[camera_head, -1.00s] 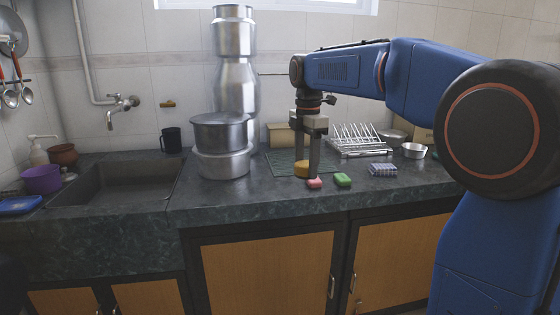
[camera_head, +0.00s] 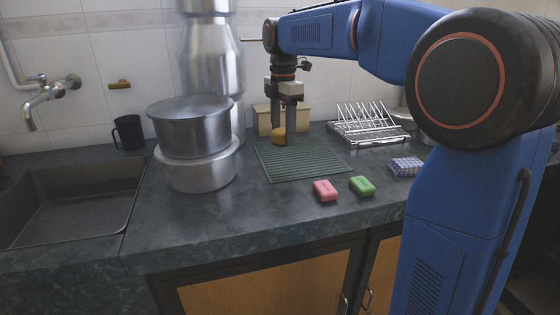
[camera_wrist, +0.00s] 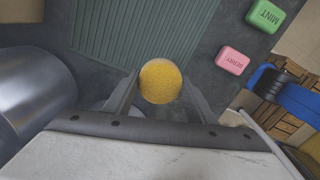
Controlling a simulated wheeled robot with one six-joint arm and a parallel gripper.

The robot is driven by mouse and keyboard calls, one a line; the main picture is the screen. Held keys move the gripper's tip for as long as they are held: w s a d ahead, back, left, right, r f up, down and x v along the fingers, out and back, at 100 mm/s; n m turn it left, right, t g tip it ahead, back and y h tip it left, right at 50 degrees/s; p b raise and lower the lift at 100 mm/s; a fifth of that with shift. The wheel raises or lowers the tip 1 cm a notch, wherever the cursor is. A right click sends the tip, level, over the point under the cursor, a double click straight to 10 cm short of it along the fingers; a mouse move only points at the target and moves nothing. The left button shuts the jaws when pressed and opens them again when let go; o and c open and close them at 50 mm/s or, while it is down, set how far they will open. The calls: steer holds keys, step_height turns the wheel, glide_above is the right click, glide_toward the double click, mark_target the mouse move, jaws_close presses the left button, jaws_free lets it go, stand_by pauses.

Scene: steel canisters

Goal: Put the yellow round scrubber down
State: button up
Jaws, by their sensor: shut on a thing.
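The yellow round scrubber (camera_head: 279,135) is between the fingers of my gripper (camera_head: 287,138), at the back edge of the green ribbed mat (camera_head: 300,163). In the wrist view the scrubber (camera_wrist: 160,81) shows as a yellow disc between the two fingertips (camera_wrist: 160,88). My gripper points down and is shut on it. I cannot tell whether the scrubber touches the counter or hangs just above it. The ribbed mat (camera_wrist: 130,30) lies beside it in the wrist view.
A pink soap (camera_head: 325,191), a green soap (camera_head: 362,186) and a checked sponge (camera_head: 405,166) lie in front and right. Stacked steel pots (camera_head: 200,170) stand left, a wooden box (camera_head: 262,118) behind, a dish rack (camera_head: 368,125) right. The mat's middle is clear.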

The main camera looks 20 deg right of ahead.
mark_target(283, 131)
step_height(283, 131, down, 9)
steer(key=shift+r, duration=0.1)
stand_by(0.4)
steer(key=o, duration=0.9)
step_height(283, 131, up, 12)
stand_by(0.5)
